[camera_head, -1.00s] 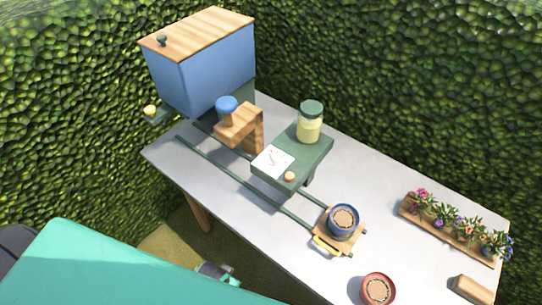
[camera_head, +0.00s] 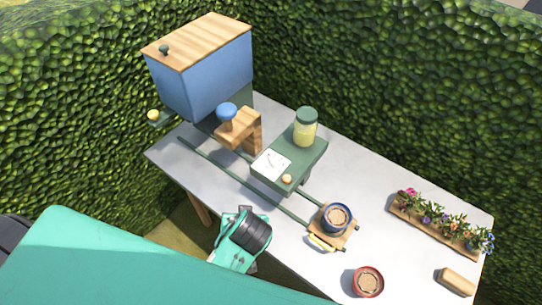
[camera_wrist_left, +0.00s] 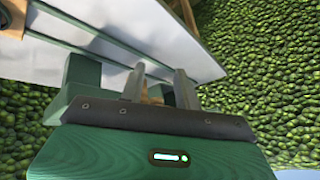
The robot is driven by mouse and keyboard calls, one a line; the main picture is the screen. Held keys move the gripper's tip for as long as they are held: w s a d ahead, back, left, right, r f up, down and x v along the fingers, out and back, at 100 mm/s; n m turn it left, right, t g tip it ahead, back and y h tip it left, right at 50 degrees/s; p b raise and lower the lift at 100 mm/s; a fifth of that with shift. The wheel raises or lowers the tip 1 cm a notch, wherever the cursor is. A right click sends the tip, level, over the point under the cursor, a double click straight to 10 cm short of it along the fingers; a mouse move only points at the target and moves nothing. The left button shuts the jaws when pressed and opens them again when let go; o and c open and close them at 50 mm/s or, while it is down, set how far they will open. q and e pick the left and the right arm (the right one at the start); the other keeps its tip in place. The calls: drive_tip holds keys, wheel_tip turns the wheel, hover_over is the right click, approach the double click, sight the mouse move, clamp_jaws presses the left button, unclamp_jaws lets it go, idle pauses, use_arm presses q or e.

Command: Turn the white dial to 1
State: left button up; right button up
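The white dial (camera_head: 271,164) is a small pale square face with thin dark marks on the sloped front of a green stand (camera_head: 308,165). Its setting is too small to read. A small tan knob (camera_head: 287,179) sits at the stand's lower front corner. In the left wrist view, my left gripper (camera_wrist_left: 160,88) has two grey fingers standing apart. A tan piece shows between or behind them; I cannot tell whether they touch it. In the head view, a teal and black arm part of mine is at the table's front edge, below the dial; its fingertips are not clear.
A blue bin with a wooden lid (camera_head: 205,75) stands behind left, near a wooden press with blue knob (camera_head: 240,127). A yellow jar (camera_head: 305,130) tops the stand. A potted cart (camera_head: 333,230) sits on rails, beside a red pot (camera_head: 367,281) and flower planter (camera_head: 440,222). Hedges enclose the table.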

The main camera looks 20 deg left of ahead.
use_arm(q)
drive_tip(key=w+d+r+n+t+y, duration=0.3)
drive_tip(key=w+d+r, duration=0.1)
drive_tip(key=w+d, duration=0.25)
drive_tip(key=n+t+y, duration=0.2)
approach(271, 159)
drive_tip(key=b+x, duration=0.2)
drive_tip(key=x, duration=0.8)
drive_tip(key=shift+w, duration=0.2)
clamp_jaws()
